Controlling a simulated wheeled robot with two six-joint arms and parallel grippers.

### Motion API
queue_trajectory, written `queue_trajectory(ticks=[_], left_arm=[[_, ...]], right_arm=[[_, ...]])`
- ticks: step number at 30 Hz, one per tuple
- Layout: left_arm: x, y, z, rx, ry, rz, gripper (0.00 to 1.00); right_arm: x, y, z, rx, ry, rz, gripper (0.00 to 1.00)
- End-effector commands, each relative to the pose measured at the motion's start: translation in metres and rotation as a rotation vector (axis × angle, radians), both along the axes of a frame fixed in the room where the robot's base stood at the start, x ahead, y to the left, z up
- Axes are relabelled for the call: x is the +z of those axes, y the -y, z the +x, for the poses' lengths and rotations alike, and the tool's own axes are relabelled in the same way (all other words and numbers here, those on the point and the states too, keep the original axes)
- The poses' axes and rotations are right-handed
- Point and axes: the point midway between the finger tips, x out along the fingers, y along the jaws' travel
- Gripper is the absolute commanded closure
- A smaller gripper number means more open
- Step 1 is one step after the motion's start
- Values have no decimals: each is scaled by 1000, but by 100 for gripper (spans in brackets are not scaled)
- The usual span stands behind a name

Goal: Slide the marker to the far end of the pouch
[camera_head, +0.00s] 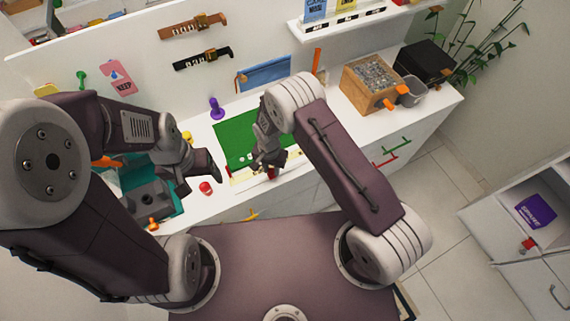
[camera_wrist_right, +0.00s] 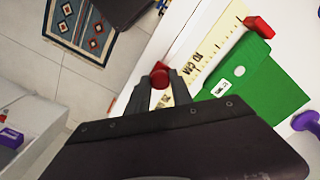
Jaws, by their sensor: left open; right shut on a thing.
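A cream measuring strip (camera_wrist_right: 212,45) with "CM" print lies on the white counter, partly hidden by my right gripper. A green flat piece (camera_head: 236,137), which looks like the pouch, lies beside it; it also shows in the right wrist view (camera_wrist_right: 270,95). A red knob (camera_wrist_right: 160,78), which looks like the marker, is between the fingertips of my right gripper (camera_wrist_right: 160,74), over the strip. That gripper (camera_head: 268,166) is shut on it. A red block (camera_wrist_right: 259,27) is by the strip's other end. My left gripper (camera_head: 205,166) is open and empty.
A blue pouch (camera_head: 263,74) is at the wall behind. A wooden box (camera_head: 366,85) and grey cup (camera_head: 411,92) are at the right.

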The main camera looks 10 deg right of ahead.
Motion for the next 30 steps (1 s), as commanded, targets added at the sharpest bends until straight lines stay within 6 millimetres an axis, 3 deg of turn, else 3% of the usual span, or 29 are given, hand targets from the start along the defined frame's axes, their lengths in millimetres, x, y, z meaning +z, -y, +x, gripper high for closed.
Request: queue_trajectory(ticks=[6, 17, 18, 19, 30], left_arm=[[-5, 0, 0, 0, 0, 0, 24], [-5, 0, 0, 0, 0, 0, 24], [-5, 0, 0, 0, 0, 0, 24], [-5, 0, 0, 0, 0, 0, 24], [-7, 0, 0, 0, 0, 0, 24]], right_arm=[[0, -16, -5, 0, 3, 2, 100], [1, -17, -5, -1, 3, 1, 100], [1, -17, -5, -1, 3, 1, 62], [1, -17, -5, -1, 3, 1, 54], [3, -17, -5, 0, 2, 1, 52]])
